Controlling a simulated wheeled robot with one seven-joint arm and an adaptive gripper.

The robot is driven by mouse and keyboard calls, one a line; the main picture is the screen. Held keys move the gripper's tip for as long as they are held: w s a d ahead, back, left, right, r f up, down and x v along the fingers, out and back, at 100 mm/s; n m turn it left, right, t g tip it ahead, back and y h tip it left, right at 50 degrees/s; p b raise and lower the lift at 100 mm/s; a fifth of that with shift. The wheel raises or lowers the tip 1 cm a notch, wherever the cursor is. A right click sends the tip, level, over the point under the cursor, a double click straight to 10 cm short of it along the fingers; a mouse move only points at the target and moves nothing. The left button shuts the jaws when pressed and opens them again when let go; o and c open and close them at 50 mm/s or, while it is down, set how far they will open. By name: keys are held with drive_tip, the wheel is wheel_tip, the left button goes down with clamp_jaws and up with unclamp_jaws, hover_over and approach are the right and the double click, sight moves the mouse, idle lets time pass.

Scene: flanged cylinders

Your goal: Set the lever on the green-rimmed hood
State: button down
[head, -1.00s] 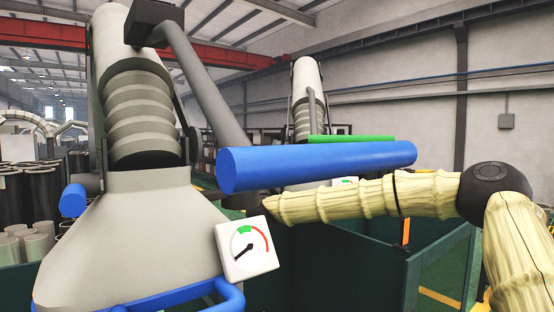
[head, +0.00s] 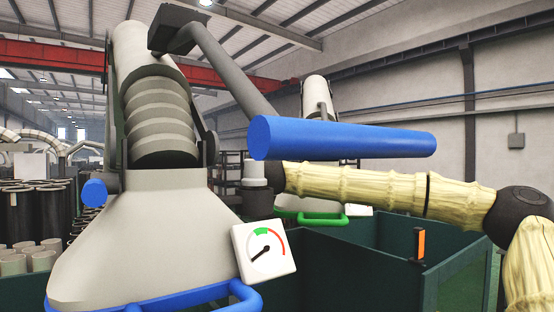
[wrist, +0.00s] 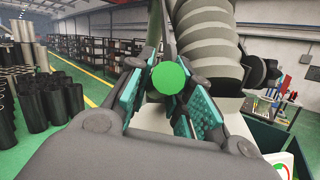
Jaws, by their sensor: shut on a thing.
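The green-rimmed hood stands behind the blue one in the head view. Its green rim (head: 310,217) and upper pipe (head: 318,97) show, but much of it is hidden. In the wrist view its pale body (wrist: 153,117) lies beyond my fingers. The round green end of its lever (wrist: 170,78) sits between the teal pads of my gripper (wrist: 160,92), which is shut on it. In the head view the green lever is out of sight, and I cannot make out my fingers; my pale arm (head: 380,190) reaches in from the right.
The nearer blue-rimmed hood (head: 140,235) fills the left of the head view. Its thick blue lever handle (head: 345,137) crosses in front of the green hood, above my arm. A gauge (head: 264,252) is on its side. Dark green panels (head: 380,265) stand below my arm.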

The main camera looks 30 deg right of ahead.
drive_tip(key=shift+r, duration=0.15)
idle(0.3)
drive_tip(key=c, duration=1.3)
unclamp_jaws()
drive_tip(key=shift+v, duration=4)
drive_tip(key=shift+d, duration=0.1)
